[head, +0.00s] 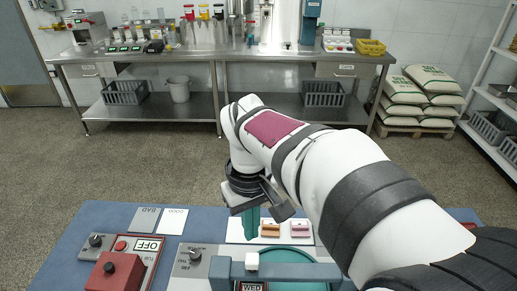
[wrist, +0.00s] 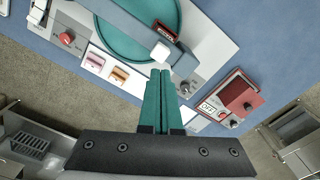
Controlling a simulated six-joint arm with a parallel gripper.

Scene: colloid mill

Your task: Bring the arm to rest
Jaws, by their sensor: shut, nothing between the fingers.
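My gripper (head: 251,232) hangs from the white arm over the blue-topped bench (head: 70,255). Its two teal fingers point down, and in the wrist view my gripper (wrist: 160,76) is shut with nothing between the fingertips. The fingertips are in front of a white knob (wrist: 160,52) on a grey-blue bar, which also shows in the head view as a white knob (head: 252,261). The gap between fingertips and knob cannot be judged. Part of the bench is hidden behind my arm in the head view.
A teal round plate (head: 295,276) lies under the bar. An orange block (head: 270,229) and a pink block (head: 299,229) sit behind it. A red box (head: 113,272), an OFF label (head: 148,245) and dials stand at left. A steel table (head: 150,55) is across the floor.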

